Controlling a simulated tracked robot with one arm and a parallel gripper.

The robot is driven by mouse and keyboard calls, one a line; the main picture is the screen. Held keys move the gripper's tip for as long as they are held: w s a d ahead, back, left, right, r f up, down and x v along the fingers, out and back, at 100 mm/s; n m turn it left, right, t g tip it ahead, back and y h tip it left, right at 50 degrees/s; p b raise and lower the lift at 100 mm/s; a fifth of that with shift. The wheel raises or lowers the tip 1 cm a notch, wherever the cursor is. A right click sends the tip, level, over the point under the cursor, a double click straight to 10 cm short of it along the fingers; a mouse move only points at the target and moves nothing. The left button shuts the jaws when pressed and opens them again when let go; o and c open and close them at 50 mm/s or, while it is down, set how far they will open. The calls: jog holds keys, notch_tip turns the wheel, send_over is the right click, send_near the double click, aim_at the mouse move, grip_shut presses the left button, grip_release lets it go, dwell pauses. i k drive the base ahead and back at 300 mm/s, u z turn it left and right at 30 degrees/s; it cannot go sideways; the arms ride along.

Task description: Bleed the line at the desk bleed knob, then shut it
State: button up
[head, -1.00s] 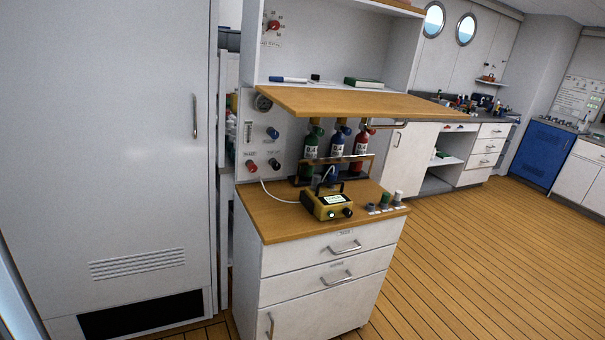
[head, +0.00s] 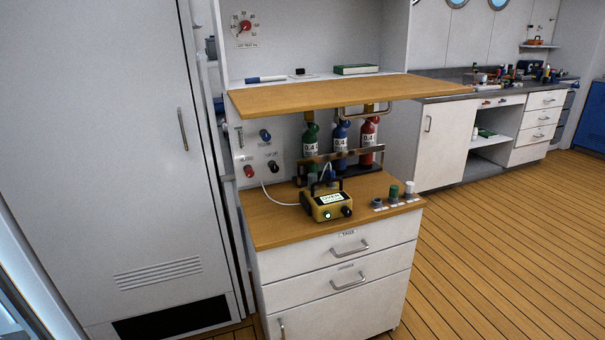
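A white panel (head: 258,148) stands at the back left of the wooden desk top, below the raised wooden flap. It carries a blue knob (head: 265,135), a red knob (head: 248,171) at lower left and a dark knob (head: 274,166) at lower right. Small labels sit above the lower two; they are too small to read surely, so I cannot be certain which is the bleed knob. A white line runs from the panel to a yellow meter (head: 327,203) with a lit display. My gripper is not in view.
The flap (head: 330,95) overhangs the panel. Green, blue (head: 340,143) and red bottles stand in a rack behind the meter. Small capped fittings (head: 393,195) stand at the desk's right. A tall white cabinet (head: 90,150) is close on the left. The floor at right is clear.

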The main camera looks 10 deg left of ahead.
aim_at(248, 172)
jog(key=z, duration=0.15)
jog(key=i, duration=1)
jog(key=u, duration=0.05)
